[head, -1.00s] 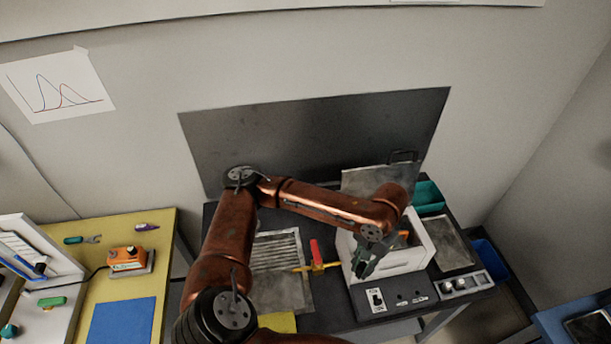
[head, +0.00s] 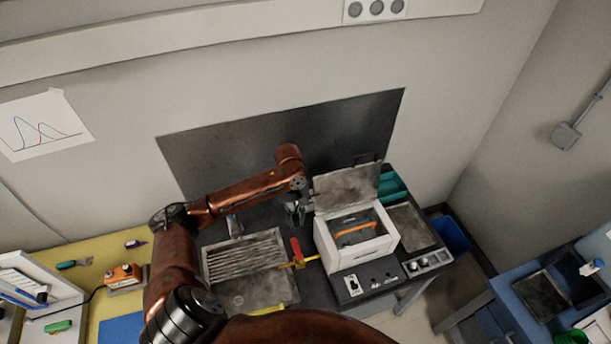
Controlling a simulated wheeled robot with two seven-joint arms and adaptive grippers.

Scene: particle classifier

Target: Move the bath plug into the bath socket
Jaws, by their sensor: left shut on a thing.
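My left gripper (head: 294,212) is just left of the white open-topped box (head: 383,248), near the back of the dark bench. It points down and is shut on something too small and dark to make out. I cannot tell whether that is the bath plug. The box holds an orange curved handle (head: 357,229), and its grey lid (head: 347,186) stands raised behind it. A dark panel in front of the box carries a white switch plate (head: 352,286) and small fittings (head: 376,282). I cannot tell which fitting, if any, is the bath socket. My right gripper is not in view.
A ridged metal tray (head: 243,262) and a red-handled yellow valve (head: 298,254) lie left of the box. A teal bin (head: 392,187) and a grey plate (head: 412,227) are to its right. A yellow bench (head: 95,280) stands at left.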

